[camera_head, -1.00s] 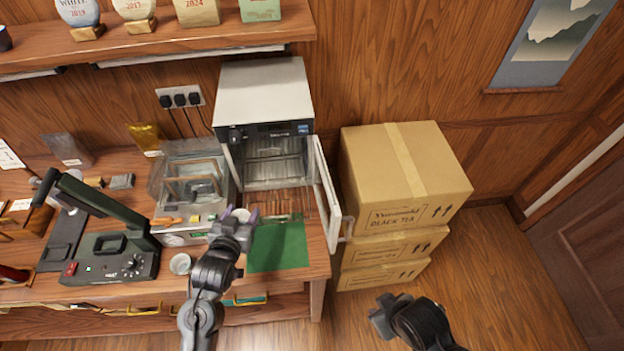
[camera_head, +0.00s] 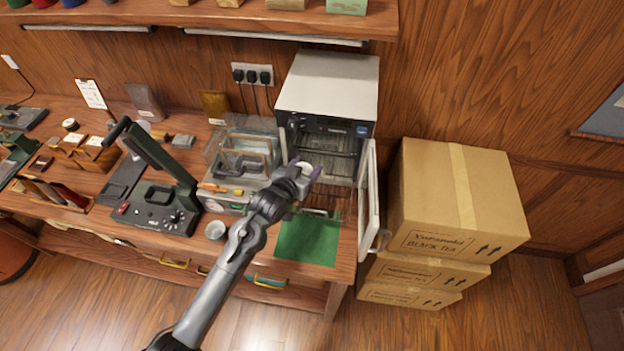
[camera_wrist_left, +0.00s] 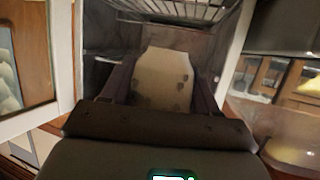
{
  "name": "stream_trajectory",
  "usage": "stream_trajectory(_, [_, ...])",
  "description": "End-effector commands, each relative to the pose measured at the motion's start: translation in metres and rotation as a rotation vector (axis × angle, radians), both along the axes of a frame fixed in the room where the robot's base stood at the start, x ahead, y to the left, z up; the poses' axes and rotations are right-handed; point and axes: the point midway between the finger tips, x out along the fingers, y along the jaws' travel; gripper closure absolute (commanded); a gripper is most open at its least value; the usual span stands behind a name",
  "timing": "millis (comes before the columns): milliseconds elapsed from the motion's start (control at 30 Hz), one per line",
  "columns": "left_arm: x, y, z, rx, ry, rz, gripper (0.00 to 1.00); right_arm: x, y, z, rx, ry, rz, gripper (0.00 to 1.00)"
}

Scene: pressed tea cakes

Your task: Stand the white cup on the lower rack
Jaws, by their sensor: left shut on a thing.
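The white cup (camera_head: 305,166) is between the fingers of my left gripper (camera_head: 304,169), which is shut on it. In the left wrist view the cup (camera_wrist_left: 162,78) is a pale, spotted shape filling the gap between both dark fingers. The cup is in front of the open white-topped cabinet (camera_head: 329,84), near its mouth. Inside the cabinet, a wire rack (camera_wrist_left: 180,10) shows at the top of the wrist view. In the head view the gripper hides part of the interior, and I cannot tell the rack levels apart clearly. My right gripper is not in view.
The cabinet door (camera_head: 369,195) stands open on the right. A green mat (camera_head: 308,241) lies in front. A small cup (camera_head: 215,229) and a dark green press (camera_head: 160,195) stand to the left. Stacked cartons (camera_head: 450,205) are right of the table.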

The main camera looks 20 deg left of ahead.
Motion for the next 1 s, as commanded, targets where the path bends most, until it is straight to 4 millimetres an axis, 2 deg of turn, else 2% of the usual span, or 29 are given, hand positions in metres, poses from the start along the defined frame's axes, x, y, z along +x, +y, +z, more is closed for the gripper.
stream_trajectory(100, [0.0, -0.001, -0.012, 0.0, 0.0, -0.001, 0.7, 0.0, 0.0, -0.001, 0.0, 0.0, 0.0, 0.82])
stream_trajectory(267, [0.0, -0.001, -0.019, 0.0, 0.0, -0.001, 0.7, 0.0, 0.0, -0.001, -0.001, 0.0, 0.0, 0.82])
stream_trajectory(533, [0.0, -0.001, -0.049, 0.0, 0.001, -0.001, 0.7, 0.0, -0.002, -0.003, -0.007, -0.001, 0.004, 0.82])
stream_trajectory(967, [0.0, -0.001, -0.055, 0.0, 0.0, -0.001, 0.7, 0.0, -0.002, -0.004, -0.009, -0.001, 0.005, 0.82])
stream_trajectory(1000, [0.0, -0.001, -0.055, 0.0, -0.001, -0.001, 0.37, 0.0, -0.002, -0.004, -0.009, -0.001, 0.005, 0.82])
